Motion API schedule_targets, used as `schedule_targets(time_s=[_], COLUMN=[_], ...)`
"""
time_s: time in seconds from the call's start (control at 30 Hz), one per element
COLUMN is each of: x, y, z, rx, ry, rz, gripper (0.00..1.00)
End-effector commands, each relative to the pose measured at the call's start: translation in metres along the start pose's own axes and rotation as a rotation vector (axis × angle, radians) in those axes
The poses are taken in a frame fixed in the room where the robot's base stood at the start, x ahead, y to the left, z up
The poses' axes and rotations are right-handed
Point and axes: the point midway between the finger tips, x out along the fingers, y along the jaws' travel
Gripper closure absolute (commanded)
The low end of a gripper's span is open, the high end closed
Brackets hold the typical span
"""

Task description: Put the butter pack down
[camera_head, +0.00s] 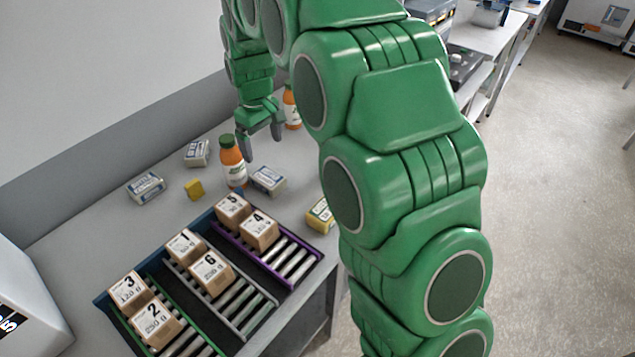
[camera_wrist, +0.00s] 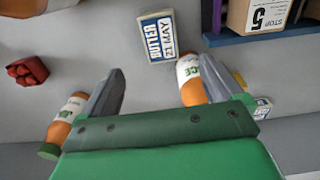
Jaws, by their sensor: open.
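A white and blue butter pack (camera_wrist: 157,37) marked "BUTTER 21 MAY" lies flat on the grey table in the wrist view. My gripper (camera_head: 262,142) is above the table behind that pack, pointing down. In the wrist view my gripper (camera_wrist: 165,68) has its fingers wide apart with nothing between them. The pack lies beyond the fingertips, apart from them.
One orange juice bottle (camera_head: 232,162) stands near the gripper; another (camera_head: 291,106) is partly hidden behind it. Similar packs (camera_head: 146,187) (camera_head: 197,153) and a yellow block (camera_head: 194,189) lie left. A roller rack (camera_head: 207,222) with several numbered boxes fills the front. A red item (camera_wrist: 27,70) lies nearby.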

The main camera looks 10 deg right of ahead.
Motion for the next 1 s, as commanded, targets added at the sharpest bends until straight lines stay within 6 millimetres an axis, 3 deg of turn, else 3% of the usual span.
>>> schedule_targets(time_s=[0.17,0.37,0.67,1.0], x=[-0.001,-0.017,-0.048,-0.070], y=[0.000,0.000,-0.008,-0.031], z=[0.003,0.037,0.121,0.215], rx=[0.005,0.060,0.200,0.360], ry=[-0.002,-0.011,-0.037,-0.066], rz=[-0.001,-0.006,-0.019,-0.031], gripper=[0.06,0.06,0.06,0.06])
